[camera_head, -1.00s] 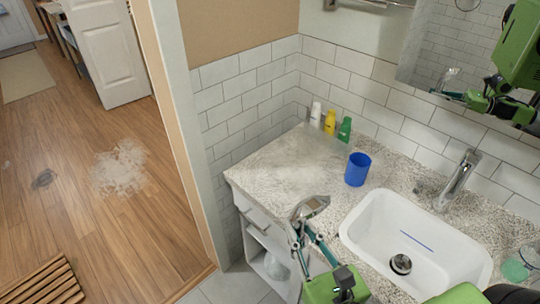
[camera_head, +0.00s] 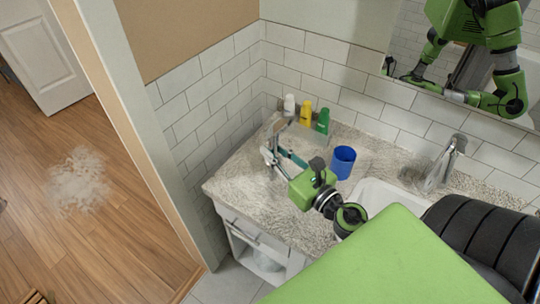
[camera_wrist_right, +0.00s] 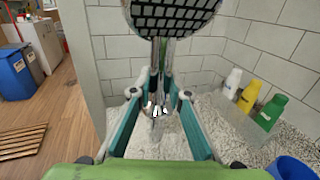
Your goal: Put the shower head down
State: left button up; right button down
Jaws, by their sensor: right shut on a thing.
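The chrome shower head (camera_head: 277,125) is held upright by my right gripper (camera_head: 272,157) above the left part of the speckled stone counter (camera_head: 232,182). In the right wrist view its round dark grid face (camera_wrist_right: 175,16) is at the top, and its chrome handle runs down between the teal fingers of the gripper (camera_wrist_right: 158,97). The fingers are shut on the handle. I cannot tell whether the handle's lower end touches the counter. My left gripper is not in view.
A blue cup (camera_head: 343,162) stands right of my right gripper. White (camera_head: 289,105), yellow (camera_head: 306,113) and green (camera_head: 323,121) bottles stand along the tiled back wall. The white sink (camera_head: 378,197) is at right, partly hidden by my arm. The counter's left end is clear.

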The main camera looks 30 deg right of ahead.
jog(key=w+f, duration=0.1)
jog(key=w+f+b, duration=0.1)
jog(key=shift+d+f+b, duration=0.3)
jog(key=shift+f, duration=0.05)
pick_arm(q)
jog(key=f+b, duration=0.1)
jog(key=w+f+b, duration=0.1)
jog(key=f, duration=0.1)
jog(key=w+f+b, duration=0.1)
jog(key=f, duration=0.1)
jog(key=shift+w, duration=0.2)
pick_arm(e)
notch_tip(320, 180, down, 6)
jog(key=w, duration=0.2)
jog(key=shift+w+d, duration=0.3)
jog(key=shift+w, duration=0.1)
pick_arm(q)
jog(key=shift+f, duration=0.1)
pick_arm(e)
jog(key=shift+f, duration=0.15)
jog(key=shift+f+b, duration=0.2)
jog(key=shift+b, duration=0.2)
jog(key=c, duration=1.9)
grip_release()
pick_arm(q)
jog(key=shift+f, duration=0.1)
pick_arm(e)
jog(key=shift+r, duration=0.1)
